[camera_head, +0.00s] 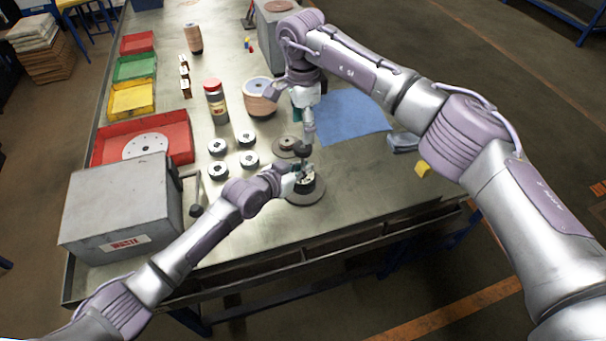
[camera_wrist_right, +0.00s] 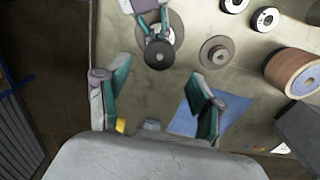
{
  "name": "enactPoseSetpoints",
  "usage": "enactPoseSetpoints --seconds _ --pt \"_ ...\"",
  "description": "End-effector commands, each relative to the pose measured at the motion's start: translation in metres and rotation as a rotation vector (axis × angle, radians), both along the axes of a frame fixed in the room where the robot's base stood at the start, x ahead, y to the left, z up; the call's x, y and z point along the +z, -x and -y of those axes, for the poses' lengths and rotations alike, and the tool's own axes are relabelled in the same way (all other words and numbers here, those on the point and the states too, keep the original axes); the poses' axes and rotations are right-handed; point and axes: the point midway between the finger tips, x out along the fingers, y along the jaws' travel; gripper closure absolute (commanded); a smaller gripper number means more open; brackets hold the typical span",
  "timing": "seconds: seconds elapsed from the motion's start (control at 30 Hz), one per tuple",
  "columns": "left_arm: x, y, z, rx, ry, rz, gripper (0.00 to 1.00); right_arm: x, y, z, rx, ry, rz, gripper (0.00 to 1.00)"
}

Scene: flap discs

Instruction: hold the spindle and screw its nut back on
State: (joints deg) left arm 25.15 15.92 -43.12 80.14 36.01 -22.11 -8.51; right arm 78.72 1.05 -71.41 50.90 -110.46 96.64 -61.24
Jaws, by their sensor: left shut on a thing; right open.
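The spindle stands on a round grey base (camera_head: 306,194) near the table's front edge, with a dark round top (camera_head: 303,150). In the right wrist view the dark round top (camera_wrist_right: 158,54) is seen from above, over the base. My left gripper (camera_head: 301,180) is shut on the spindle, its fingers reaching in below the top. My right gripper (camera_head: 304,122) is above and behind the spindle. In the right wrist view it (camera_wrist_right: 158,76) is open, with nothing between its fingers. I cannot make out the nut for certain.
A grey disc with a small hub (camera_head: 287,144) lies just behind the spindle. Several small black-and-white discs (camera_head: 246,137) lie to its left. A blue cloth (camera_head: 352,114) lies to the right. A grey waste box (camera_head: 120,212) stands at front left, beside a red tray (camera_head: 183,133).

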Motion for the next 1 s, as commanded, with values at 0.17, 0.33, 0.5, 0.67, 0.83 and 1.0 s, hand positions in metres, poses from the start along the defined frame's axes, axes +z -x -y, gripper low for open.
enactPoseSetpoints --seconds 0.17,0.33,0.5,0.67,0.83,1.0 --pt "-0.001 0.0 0.0 0.0 -0.001 -0.002 1.0 -0.031 0.001 0.0 0.0 0.0 -0.004 0.33" --pt "-0.001 0.0 0.0 0.0 -0.001 -0.002 1.0 -0.052 0.001 0.0 -0.002 0.0 -0.003 0.33" --pt "-0.001 0.0 0.0 0.0 -0.001 -0.002 1.0 -0.061 0.0 0.0 0.0 0.0 -0.001 0.33" --pt "-0.001 0.0 0.0 0.0 -0.001 -0.002 1.0 -0.062 0.0 0.0 0.0 0.0 0.0 0.33" --pt "-0.001 0.0 0.0 0.0 -0.001 -0.002 1.0 -0.062 0.0 0.0 0.0 0.0 -0.001 0.42" --pt "-0.001 0.0 0.0 0.0 -0.001 -0.002 1.0 -0.062 0.0 0.0 0.0 0.0 -0.001 0.7"
